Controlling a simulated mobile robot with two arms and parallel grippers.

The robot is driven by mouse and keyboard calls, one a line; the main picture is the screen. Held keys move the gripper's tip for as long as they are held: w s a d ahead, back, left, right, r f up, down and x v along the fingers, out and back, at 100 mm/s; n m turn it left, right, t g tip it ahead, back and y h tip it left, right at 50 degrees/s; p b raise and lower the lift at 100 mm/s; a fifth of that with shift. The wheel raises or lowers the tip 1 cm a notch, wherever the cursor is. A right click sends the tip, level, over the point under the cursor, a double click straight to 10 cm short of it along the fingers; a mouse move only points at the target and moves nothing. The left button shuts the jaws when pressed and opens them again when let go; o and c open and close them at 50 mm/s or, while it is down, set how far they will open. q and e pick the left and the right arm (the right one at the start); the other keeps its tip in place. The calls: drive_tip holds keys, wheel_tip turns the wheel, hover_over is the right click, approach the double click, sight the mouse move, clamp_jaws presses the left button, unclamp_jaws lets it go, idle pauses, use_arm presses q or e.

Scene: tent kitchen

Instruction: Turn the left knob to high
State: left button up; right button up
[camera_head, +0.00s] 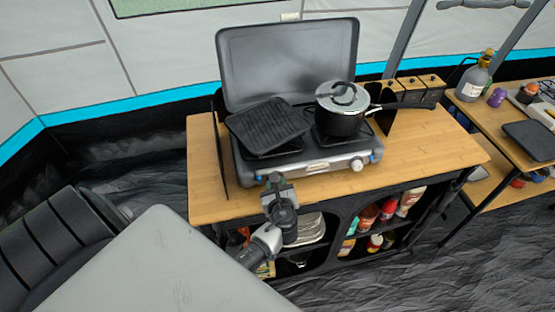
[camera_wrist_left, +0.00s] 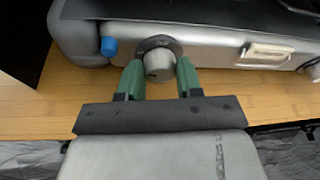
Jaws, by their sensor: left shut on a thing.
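The camp stove (camera_head: 315,165) stands on the wooden counter with its lid up. Its left knob (camera_wrist_left: 159,63) is a silver cylinder on a dark round base, on the stove's front panel. My left gripper (camera_head: 272,181) is at the front left of the stove and hides this knob in the head view. The right knob (camera_head: 357,164) is free at the right of the front panel. The left knob's setting cannot be read. My right gripper is not in view.
A black grill pan (camera_head: 267,125) lies tilted on the left burner. A lidded pot (camera_head: 342,108) stands on the right burner, its handle to the right. The counter (camera_head: 430,145) is clear right of the stove. Bottles stand on the shelf below.

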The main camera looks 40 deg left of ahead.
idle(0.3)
use_arm(q)
drive_tip(key=o, duration=0.6)
drive_tip(key=shift+f, duration=0.1)
drive_tip(key=shift+o, duration=0.3)
drive_tip(key=shift+w+a, duration=0.1)
drive_tip(key=shift+a, duration=0.05)
drive_tip(key=b+v, duration=0.1)
drive_tip(key=v, duration=1)
drive_tip(key=shift+f, duration=0.1)
